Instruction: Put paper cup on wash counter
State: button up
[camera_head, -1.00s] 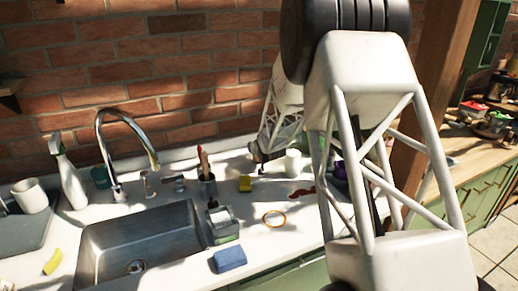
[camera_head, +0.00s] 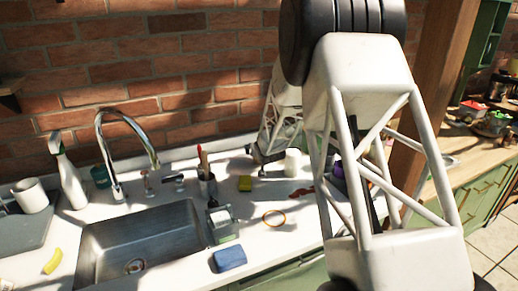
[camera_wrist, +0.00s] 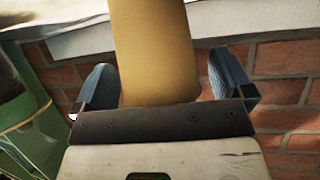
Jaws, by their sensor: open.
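A pale, upright cylinder that looks like the paper cup (camera_head: 293,162) stands at the back right of the white wash counter (camera_head: 290,238). In the wrist view a tan cylinder (camera_wrist: 157,50), likely this cup in shade, fills the space between the two fingers. My gripper (camera_wrist: 170,85) is open, with a blue-padded finger on each side of it and a small gap visible at each side. In the head view my gripper (camera_head: 262,158) is small and low by the back of the counter, close to the cup's left; its fingers are hard to make out there.
A metal sink (camera_head: 140,245) with a faucet (camera_head: 125,150) takes up the left. A utensil holder (camera_head: 207,187), a yellow sponge (camera_head: 245,183), an orange ring (camera_head: 274,218) and a blue sponge (camera_head: 229,259) lie about. A brick wall (camera_head: 200,75) closes the back. Bare counter surrounds the ring.

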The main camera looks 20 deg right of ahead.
jog(key=shift+r, duration=0.15)
jog(key=shift+v, duration=1)
jog(key=v, duration=1)
jog(key=s+a+r+g, duration=0.2)
jog(key=s+a+r, duration=0.35)
jog(key=s, duration=0.35)
jog(key=s+a+r+g, duration=0.35)
jog(key=s+a, duration=0.35)
jog(key=s, duration=0.3)
jog(key=s+a+r+n+g+y, duration=0.1)
jog(key=s+a, duration=0.3)
jog(key=s, duration=0.9)
jog(key=s+a+r+n+g+y, duration=0.1)
jog(key=s+a+g, duration=0.2)
jog(key=s, duration=1.1)
jog(key=a, duration=0.2)
jog(key=shift+a, duration=0.3)
